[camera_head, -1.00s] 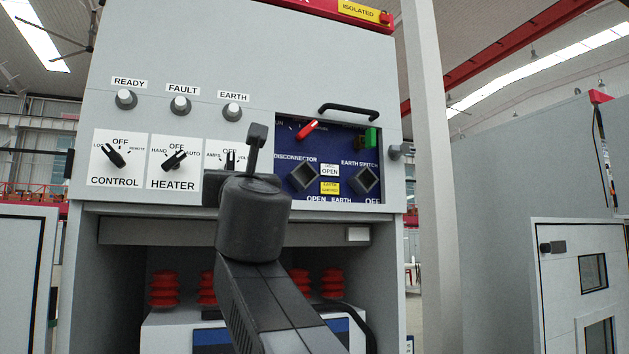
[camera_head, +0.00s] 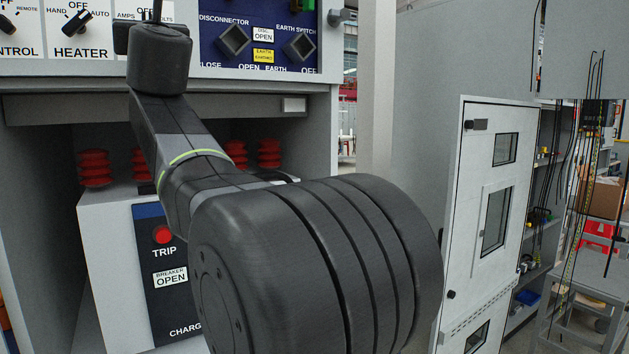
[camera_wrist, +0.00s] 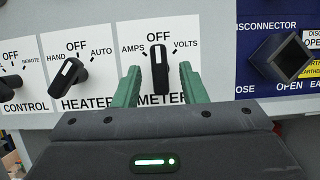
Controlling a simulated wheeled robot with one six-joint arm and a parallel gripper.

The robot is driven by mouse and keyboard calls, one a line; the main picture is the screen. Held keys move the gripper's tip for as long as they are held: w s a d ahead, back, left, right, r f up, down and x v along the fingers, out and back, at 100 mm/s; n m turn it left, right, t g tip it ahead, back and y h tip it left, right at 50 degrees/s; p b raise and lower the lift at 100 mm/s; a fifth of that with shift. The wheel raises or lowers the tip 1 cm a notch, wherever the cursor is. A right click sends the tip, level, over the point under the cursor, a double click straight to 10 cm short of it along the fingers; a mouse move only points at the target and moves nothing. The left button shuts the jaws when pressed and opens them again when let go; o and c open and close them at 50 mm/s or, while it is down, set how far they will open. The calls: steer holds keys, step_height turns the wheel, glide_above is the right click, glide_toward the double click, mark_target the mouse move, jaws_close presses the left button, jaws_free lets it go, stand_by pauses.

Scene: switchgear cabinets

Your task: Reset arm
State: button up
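My gripper (camera_wrist: 160,82) shows in the wrist view with its two green fingers apart. They point at the METER switch (camera_wrist: 158,66), a black knob with a white mark on a white plate. The knob shows between the fingers, with a gap on each side; I cannot tell how deep the fingers reach around it. Its mark points up to OFF. In the head view my arm rises from the lower middle to the panel, and its end covers most of the METER plate. The fingers are hidden there.
The HEATER knob (camera_wrist: 68,76) and CONTROL knob (camera_wrist: 10,81) sit to the left. The disconnector socket (camera_head: 233,41) and earth switch socket (camera_head: 299,46) are on the blue panel. Below is the breaker truck with a red TRIP button (camera_head: 163,235). A cabinet door (camera_head: 490,220) stands at right.

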steer(key=shift+p+x, duration=0.4)
steer(key=shift+x, duration=1.05)
steer(key=shift+s+f, duration=0.1)
steer(key=shift+s, duration=0.05)
